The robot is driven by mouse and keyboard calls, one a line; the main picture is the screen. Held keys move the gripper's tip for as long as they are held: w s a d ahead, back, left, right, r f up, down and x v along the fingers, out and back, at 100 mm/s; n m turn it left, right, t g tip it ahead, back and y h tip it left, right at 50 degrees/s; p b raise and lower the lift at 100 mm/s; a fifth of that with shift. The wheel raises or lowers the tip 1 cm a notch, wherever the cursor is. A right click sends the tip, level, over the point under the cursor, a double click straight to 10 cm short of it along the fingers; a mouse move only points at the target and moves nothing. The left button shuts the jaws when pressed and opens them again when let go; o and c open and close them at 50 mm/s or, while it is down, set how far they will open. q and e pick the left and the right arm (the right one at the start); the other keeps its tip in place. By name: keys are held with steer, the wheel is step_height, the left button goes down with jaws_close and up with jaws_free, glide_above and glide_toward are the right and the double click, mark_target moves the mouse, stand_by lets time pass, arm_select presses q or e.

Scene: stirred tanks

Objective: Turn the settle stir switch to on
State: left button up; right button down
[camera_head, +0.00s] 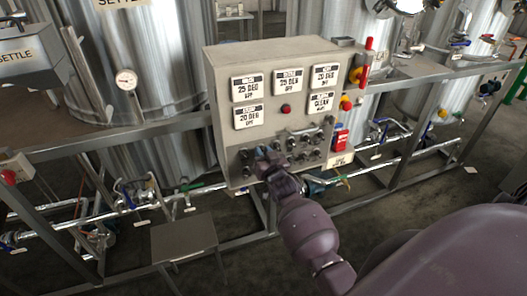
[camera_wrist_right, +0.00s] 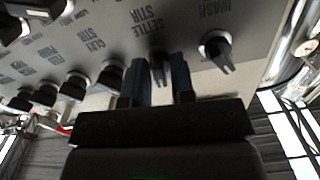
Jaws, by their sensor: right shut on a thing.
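The settle stir switch (camera_wrist_right: 156,62) is a black rotary knob below its "SETTLE STIR" label on the grey panel in the right wrist view. My right gripper (camera_wrist_right: 162,82) has its two dark blue fingers on either side of this knob and is shut on it. In the head view the control box (camera_head: 222,97) stands in the middle, and my right gripper (camera_head: 264,158) reaches the lower left of its knob rows, hiding the knob there. My left gripper is in neither view.
A wash knob (camera_wrist_right: 216,48) sits close right of the fingers, and another knob (camera_wrist_right: 110,76) close left. The box has several label displays (camera_head: 247,88) and a red button (camera_head: 286,109). A red-handled switch (camera_head: 359,74) is on its right side. Steel pipes and frame rails surround it.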

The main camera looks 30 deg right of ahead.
steer(key=shift+m+p, duration=0.75)
steer(key=shift+m, duration=1.45)
steer(key=c, duration=1.2)
jaws_free()
steer(key=v, duration=1.1)
steer(key=shift+b, duration=0.3)
steer(key=shift+w+d+f, duration=0.1)
